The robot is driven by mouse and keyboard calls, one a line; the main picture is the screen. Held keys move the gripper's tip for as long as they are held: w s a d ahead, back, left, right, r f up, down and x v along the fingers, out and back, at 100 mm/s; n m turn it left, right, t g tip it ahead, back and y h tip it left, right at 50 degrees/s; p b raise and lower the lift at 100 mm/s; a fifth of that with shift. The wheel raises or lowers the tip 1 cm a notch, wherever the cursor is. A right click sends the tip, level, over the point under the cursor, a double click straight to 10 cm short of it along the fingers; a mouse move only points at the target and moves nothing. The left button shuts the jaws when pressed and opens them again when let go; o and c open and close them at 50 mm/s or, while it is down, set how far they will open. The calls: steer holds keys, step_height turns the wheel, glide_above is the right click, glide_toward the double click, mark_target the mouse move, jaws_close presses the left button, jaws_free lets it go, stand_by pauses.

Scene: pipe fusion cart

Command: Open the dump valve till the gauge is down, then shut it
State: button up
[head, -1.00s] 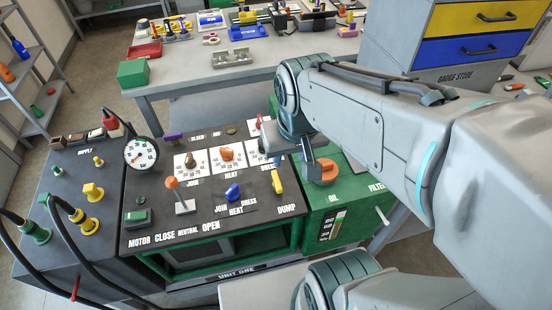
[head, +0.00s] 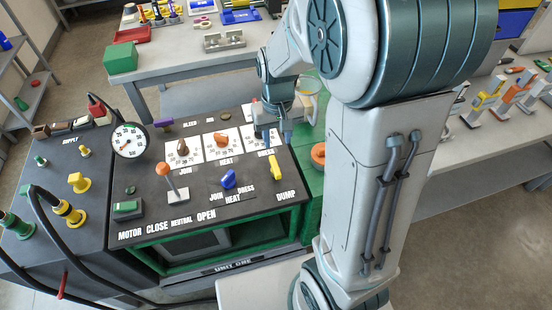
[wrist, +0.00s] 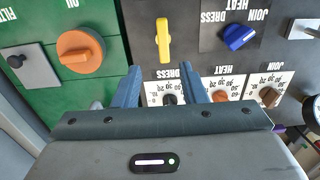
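The yellow dump valve handle (head: 276,168) stands on the dark panel above the DUMP label, lying along the front-back line. It also shows in the wrist view (wrist: 163,40), just beyond my fingertips and between their lines. The round white gauge (head: 129,140) stands at the panel's back left; its needle is too small to read surely. My gripper (head: 274,140) is above the panel near the DRESS dial, behind the yellow handle. In the wrist view its two fingers (wrist: 158,72) are apart, with nothing between them, and the handle is not touched.
A blue selector (head: 228,180), a lever with an orange knob (head: 169,178) and several dials sit left of the handle. An orange oil cap (head: 319,154) on the green tank is to its right. A workbench (head: 185,72) stands behind.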

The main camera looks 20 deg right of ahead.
mark_target(275, 165)
steer(key=f, duration=0.7)
steer(key=a+f, duration=0.1)
steer(key=f, duration=0.2)
steer(key=shift+w+f, duration=0.25)
steer(key=shift+w, duration=0.1)
steer(key=shift+s+d+f, duration=0.1)
steer(key=shift+s+d, duration=0.15)
steer(key=shift+d, duration=0.05)
steer(key=shift+w+a, duration=0.1)
steer(key=shift+c, duration=1.2)
jaws_close()
